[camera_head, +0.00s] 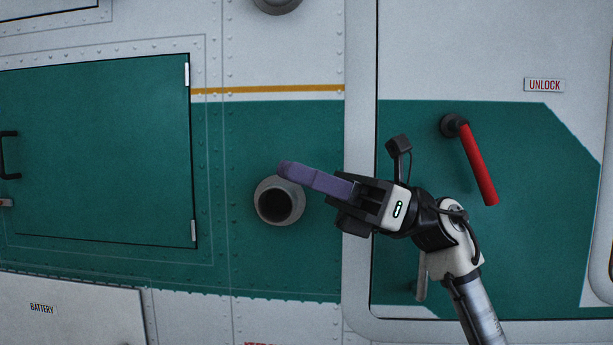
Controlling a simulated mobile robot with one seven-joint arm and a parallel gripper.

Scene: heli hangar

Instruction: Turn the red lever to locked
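The red lever (477,165) is on the green and white panel at the right. Its dark round pivot (453,125) is at the upper left end, and the handle slants down and slightly right. A white plate with red "UNLOCK" lettering (544,85) is above and right of the pivot; no "locked" label shows. My gripper (288,170) is left of the lever, apart from it, and points left. A long purple-grey piece extends from its black jaws; I cannot tell whether this is fingers or a held thing, or how far the jaws are apart.
A grey round port (279,201) is just below the tip of the purple-grey piece. A green hatch (95,155) with a black handle is at the left. A small grey handle (421,278) is low on the right panel, beside my arm.

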